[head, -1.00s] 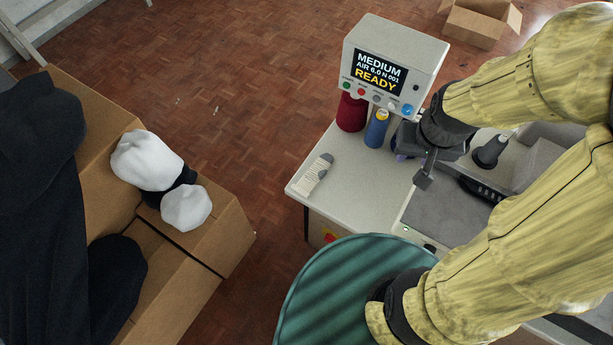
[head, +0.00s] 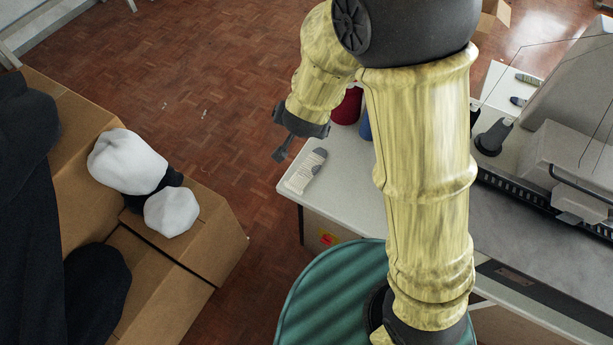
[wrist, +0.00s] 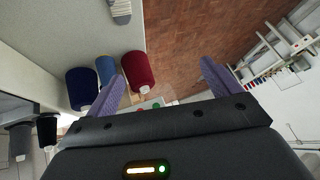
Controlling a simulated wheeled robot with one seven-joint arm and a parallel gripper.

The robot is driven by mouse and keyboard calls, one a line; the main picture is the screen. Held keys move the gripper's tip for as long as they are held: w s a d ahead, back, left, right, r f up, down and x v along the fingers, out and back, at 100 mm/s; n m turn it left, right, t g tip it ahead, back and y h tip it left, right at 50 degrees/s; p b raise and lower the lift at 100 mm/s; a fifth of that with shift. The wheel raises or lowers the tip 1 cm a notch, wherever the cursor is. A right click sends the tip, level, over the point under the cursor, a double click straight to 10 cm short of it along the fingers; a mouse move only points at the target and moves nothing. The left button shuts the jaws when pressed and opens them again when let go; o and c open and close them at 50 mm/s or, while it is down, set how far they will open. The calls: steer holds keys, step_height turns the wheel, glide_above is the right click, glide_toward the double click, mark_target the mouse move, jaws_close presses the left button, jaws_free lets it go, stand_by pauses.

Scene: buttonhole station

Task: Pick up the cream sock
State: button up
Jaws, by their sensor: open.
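The cream sock (head: 302,178) has a grey end and lies flat on the pale table near its left edge, in the head view. Part of it also shows at the top of the wrist view (wrist: 121,9), cut off by the frame edge. My gripper (head: 279,134) hangs just beyond and left of the sock in the head view, apart from it. In the wrist view my gripper (wrist: 160,80) is open, with its two purple-padded fingers wide apart and nothing between them.
Red (wrist: 138,70) and blue (wrist: 105,68) thread cones stand on the table (head: 340,160), near the sock. Two more socks lie at the back right (head: 528,79). A machine (head: 560,165) fills the right. A cardboard box (head: 215,215) holding white bundles stands left, across open floor.

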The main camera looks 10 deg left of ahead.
steer(key=s+a+f+m+t+h+b, duration=0.2)
steer(key=s+a+f+b, duration=0.3)
steer(key=a+f, duration=0.5)
steer(key=s+f+t+h+b, duration=0.3)
steer(key=s+f+h+b, duration=0.1)
steer(key=s+f, duration=0.6)
steer(key=s+h, duration=0.1)
steer(key=s, duration=0.2)
steer(key=shift+s+a+m, duration=0.25)
steer(key=shift+m, duration=0.15)
steer(key=shift+d, duration=0.1)
steer(key=x, duration=1.2)
steer(key=shift+p, duration=0.3)
steer(key=shift+d+r, duration=0.1)
